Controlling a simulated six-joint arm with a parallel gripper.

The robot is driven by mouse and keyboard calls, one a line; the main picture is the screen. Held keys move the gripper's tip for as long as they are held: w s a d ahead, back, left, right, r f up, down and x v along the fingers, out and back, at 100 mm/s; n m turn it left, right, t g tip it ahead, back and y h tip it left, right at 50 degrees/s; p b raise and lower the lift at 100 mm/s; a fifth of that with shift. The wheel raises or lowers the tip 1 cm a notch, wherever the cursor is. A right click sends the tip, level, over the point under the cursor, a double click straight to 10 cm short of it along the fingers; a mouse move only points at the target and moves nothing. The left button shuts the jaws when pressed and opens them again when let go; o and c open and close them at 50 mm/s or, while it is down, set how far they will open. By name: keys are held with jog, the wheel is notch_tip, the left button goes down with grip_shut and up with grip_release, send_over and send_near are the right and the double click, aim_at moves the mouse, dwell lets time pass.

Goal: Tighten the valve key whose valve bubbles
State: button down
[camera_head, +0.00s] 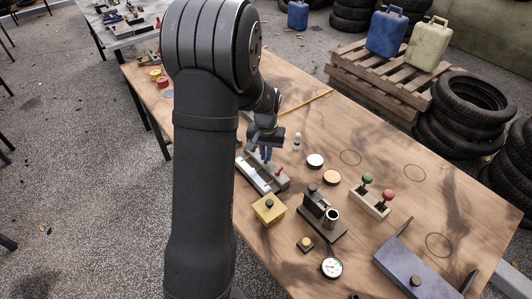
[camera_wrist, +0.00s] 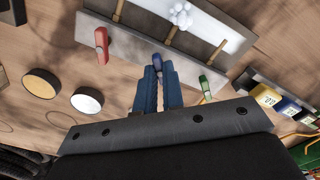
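The valve block (camera_head: 256,179) lies on the table under my gripper. The wrist view shows a red key (camera_wrist: 102,44), a blue key (camera_wrist: 157,60) and a green key (camera_wrist: 205,86) along its edge, each in line with a brown stem. White foam (camera_wrist: 182,15) sits at the far end of the middle stem (camera_wrist: 175,36), which is in line with the blue key. My gripper (camera_wrist: 157,75) points at the blue key, its blue fingers close together on either side of it. I cannot tell whether they grip it. The gripper also shows in the head view (camera_head: 266,153).
A white disc (camera_head: 315,160), an orange disc (camera_head: 332,177), a yellow block (camera_head: 269,208), a dark fixture (camera_head: 322,217) and a block with green and red knobs (camera_head: 370,203) stand nearby. A gauge (camera_head: 331,267) and a blue box (camera_head: 415,273) are nearer the front. The table's right side has bare areas.

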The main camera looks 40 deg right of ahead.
jog(key=shift+m, duration=0.3)
jog(key=m, duration=0.7)
jog(key=shift+m, duration=0.3)
jog(key=m, duration=0.3)
jog(key=shift+m, duration=2.2)
jog(key=c, duration=1.5)
grip_release()
jog(key=shift+c, duration=0.2)
jog(key=shift+r, duration=0.1)
